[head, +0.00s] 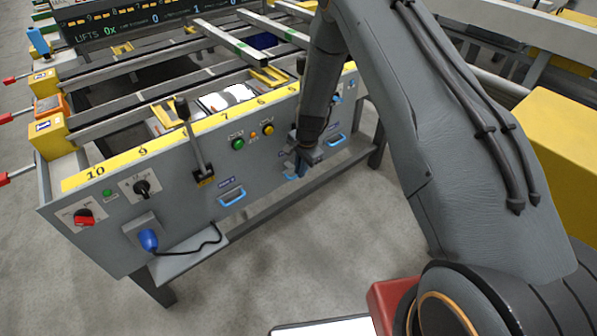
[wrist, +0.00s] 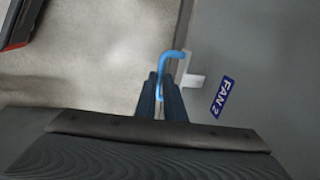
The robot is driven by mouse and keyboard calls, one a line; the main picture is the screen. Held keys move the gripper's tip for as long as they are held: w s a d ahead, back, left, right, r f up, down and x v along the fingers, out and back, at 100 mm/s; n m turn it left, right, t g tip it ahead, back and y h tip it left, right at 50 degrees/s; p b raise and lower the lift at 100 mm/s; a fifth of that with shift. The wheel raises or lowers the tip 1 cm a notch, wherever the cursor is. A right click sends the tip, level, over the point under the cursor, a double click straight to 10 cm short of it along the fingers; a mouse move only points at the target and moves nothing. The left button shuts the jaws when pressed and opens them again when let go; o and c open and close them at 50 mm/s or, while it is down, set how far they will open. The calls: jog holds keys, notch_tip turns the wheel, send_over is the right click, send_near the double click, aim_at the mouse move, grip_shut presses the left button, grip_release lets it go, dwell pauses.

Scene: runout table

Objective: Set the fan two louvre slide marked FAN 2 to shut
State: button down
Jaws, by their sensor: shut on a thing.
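The FAN 2 slide's blue handle (wrist: 172,55) stands out from the grey panel in the wrist view, on a pale bracket. Its blue-and-white FAN 2 label (wrist: 222,97) is on the panel to the right. My gripper (wrist: 160,97) is shut on the handle, with one dark blue finger on each side of it. In the head view my gripper (head: 301,168) is low on the front panel, between two other blue handles. It and my arm mostly hide the FAN 2 slide there, so its setting cannot be read.
One blue handle (head: 232,197) is left of my gripper and another (head: 336,140) is right. The grey panel (head: 210,165) also carries a black lever (head: 190,135), a green button (head: 238,144), a red switch (head: 84,217) and a blue plug (head: 149,240). The floor in front is clear.

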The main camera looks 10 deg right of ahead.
jog(key=c, duration=2.1)
grip_release()
jog(key=shift+s+d+r, duration=0.1)
jog(key=shift+s+r, duration=0.1)
jog(key=shift+r, duration=1.1)
jog(key=shift+s+d+r, duration=0.15)
jog(key=shift+s+r, duration=0.05)
jog(key=shift+r, duration=1.05)
jog(key=shift+s+d+r, duration=0.1)
jog(key=shift+s+r, duration=0.1)
jog(key=shift+r, duration=1.1)
